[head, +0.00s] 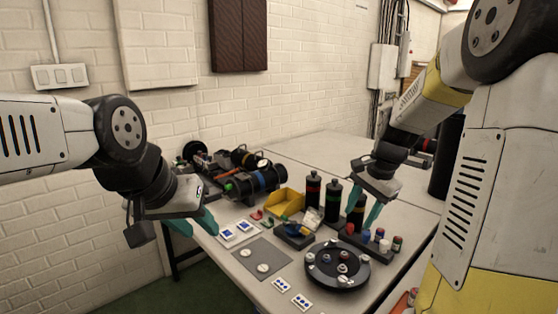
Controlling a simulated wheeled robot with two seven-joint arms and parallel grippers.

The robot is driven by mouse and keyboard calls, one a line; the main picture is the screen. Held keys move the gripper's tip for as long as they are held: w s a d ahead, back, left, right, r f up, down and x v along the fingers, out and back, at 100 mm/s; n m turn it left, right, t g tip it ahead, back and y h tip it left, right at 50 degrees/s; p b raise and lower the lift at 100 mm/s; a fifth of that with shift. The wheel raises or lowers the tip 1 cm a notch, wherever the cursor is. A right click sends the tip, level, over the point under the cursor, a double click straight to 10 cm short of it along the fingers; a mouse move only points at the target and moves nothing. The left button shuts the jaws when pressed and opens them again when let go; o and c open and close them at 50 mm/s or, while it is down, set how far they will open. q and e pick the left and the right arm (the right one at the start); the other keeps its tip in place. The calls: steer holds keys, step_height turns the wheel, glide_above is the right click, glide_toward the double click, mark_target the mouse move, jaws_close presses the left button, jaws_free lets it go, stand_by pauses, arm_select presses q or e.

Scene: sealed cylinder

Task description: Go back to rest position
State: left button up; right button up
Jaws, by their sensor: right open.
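My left gripper (196,226) hangs at the left, in front of the table's near left edge. Its teal fingers look apart, with nothing seen between them. My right gripper (368,212) points down over the right part of the table, close to the bottles and the rack of small vials. It is open, and I see nothing held in it. A dark cylinder with a blue band (259,181) lies at the back left of the table, apart from both grippers.
The white table (233,279) holds a grey mat (247,252), a round black tray (325,278), a yellow bin (285,201), dark bottles (331,202) and a vial rack (365,249). A brick wall stands behind. The back table (330,147) has clear room.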

steer(key=s+a+r+n+t, duration=0.2)
steer(key=s+a+r+n, duration=0.1)
steer(key=s, duration=0.6)
steer(key=s+a+r+n+t, duration=0.2)
steer(key=s+a+r+n, duration=0.2)
steer(key=s+n, duration=0.4)
steer(key=shift+s+a+r, duration=0.15)
steer(key=shift+s+r, duration=0.4)
steer(key=shift+r, duration=0.35)
